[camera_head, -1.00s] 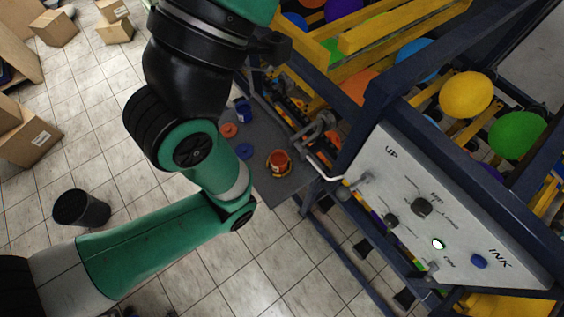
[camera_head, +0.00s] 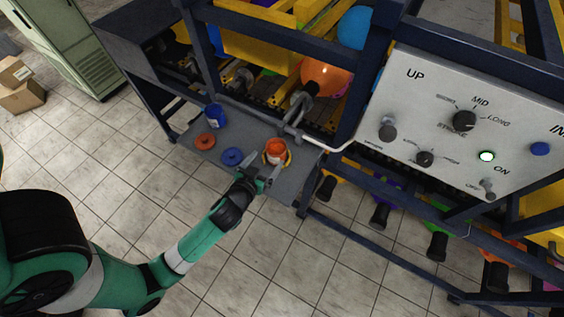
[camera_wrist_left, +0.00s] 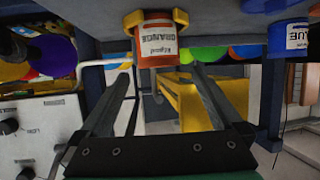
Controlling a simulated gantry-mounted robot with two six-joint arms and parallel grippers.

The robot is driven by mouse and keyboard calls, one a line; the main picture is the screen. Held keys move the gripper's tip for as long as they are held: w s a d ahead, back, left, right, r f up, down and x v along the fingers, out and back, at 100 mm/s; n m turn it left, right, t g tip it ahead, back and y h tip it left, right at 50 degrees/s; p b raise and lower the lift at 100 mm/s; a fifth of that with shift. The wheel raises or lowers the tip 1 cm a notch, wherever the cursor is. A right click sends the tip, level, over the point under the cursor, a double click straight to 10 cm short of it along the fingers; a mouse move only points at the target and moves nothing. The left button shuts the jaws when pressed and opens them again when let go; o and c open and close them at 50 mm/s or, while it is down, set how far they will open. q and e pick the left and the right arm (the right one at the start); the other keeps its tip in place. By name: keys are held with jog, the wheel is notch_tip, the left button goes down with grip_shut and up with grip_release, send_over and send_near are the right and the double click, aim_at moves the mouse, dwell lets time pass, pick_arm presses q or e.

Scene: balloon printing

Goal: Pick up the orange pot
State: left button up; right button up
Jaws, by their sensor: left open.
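The orange pot (camera_head: 275,148) stands on a small grey shelf (camera_head: 186,137), with a yellow holder around it. In the left wrist view the orange pot (camera_wrist_left: 156,48) is at the top centre, its white label reading "ORANGE" upside down. My left gripper (camera_head: 263,174) is open just in front of the pot at the shelf's front edge. In the wrist view the fingers of my left gripper (camera_wrist_left: 162,78) point toward the pot, one to each side, with nothing between them. My right gripper is not in view.
A bent metal bar (camera_head: 318,144) and a control panel (camera_head: 465,120) are to the right. Tiled floor is open in front.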

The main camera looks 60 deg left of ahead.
aim_at(280, 144)
pick_arm(q)
jog(key=shift+w+a, duration=0.2)
jog(key=shift+a, duration=0.05)
jog(key=x, duration=0.6)
jog(key=shift+d+f+x, duration=0.1)
jog(key=shift+f+x, duration=0.05)
jog(key=shift+x, duration=1.2)
jog(key=shift+d+f+x, duration=0.1)
jog(key=shift+x, duration=1.25)
jog(key=c, duration=1.3)
